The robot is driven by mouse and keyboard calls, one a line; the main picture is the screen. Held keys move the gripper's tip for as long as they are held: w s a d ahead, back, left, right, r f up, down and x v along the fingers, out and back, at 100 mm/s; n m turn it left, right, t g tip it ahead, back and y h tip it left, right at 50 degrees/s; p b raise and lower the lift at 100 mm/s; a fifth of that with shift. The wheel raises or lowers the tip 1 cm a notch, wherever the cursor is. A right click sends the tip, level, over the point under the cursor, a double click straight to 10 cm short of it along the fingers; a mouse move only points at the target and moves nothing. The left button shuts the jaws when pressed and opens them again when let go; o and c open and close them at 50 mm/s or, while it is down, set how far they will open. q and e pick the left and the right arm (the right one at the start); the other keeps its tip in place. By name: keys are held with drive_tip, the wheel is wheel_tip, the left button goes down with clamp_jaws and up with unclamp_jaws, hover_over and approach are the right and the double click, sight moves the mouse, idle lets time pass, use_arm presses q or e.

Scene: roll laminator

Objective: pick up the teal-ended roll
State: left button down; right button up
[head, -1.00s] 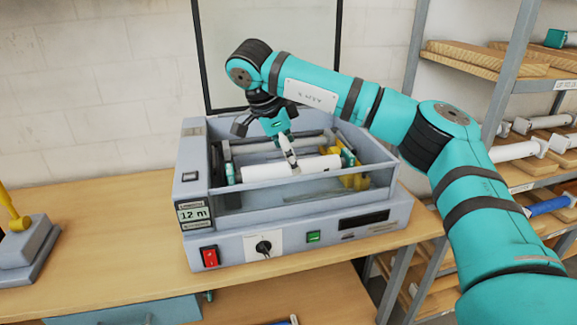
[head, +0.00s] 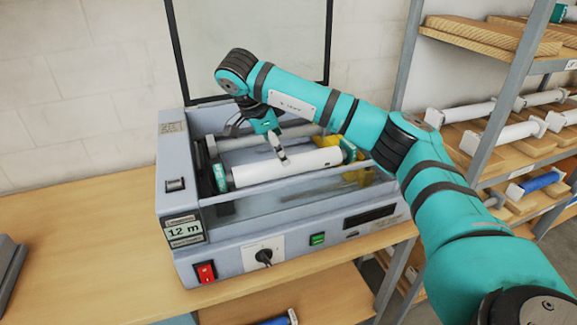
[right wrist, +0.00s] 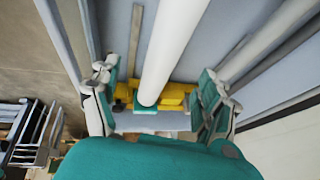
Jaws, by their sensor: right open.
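The white roll with teal ends (head: 285,167) lies lengthwise in the open top of the grey laminator (head: 300,225). One teal end (head: 220,178) is at the left, the other (head: 348,149) at the right near a yellow bracket. My right gripper (head: 280,150) reaches down over the middle of the roll. In the right wrist view, my right gripper (right wrist: 160,100) is open, with the roll (right wrist: 172,45) between its fingers and gaps on both sides. A teal end and yellow bracket (right wrist: 172,97) show beyond. My left gripper is out of view.
A grey roller (head: 235,141) runs behind the roll. The raised clear lid (head: 255,45) stands at the back. Shelves with several rolls (head: 515,130) are at the right.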

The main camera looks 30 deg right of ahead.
drive_tip(key=x, duration=0.3)
drive_tip(key=shift+w+f+p, duration=0.1)
drive_tip(key=shift+w+p, duration=0.15)
drive_tip(key=shift+p, duration=0.05)
drive_tip(key=shift+p+x, duration=0.4)
drive_tip(key=shift+x, duration=0.4)
drive_tip(key=p+x, duration=0.2)
drive_tip(key=x, duration=0.2)
drive_tip(key=shift+w+d+f, duration=0.15)
drive_tip(key=shift+f, duration=0.25)
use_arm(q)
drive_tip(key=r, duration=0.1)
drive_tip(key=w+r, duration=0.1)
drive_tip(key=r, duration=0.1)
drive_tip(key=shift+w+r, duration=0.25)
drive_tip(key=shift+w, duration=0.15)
use_arm(e)
drive_tip(key=shift+c, duration=0.9)
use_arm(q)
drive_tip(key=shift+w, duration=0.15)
use_arm(e)
clamp_jaws()
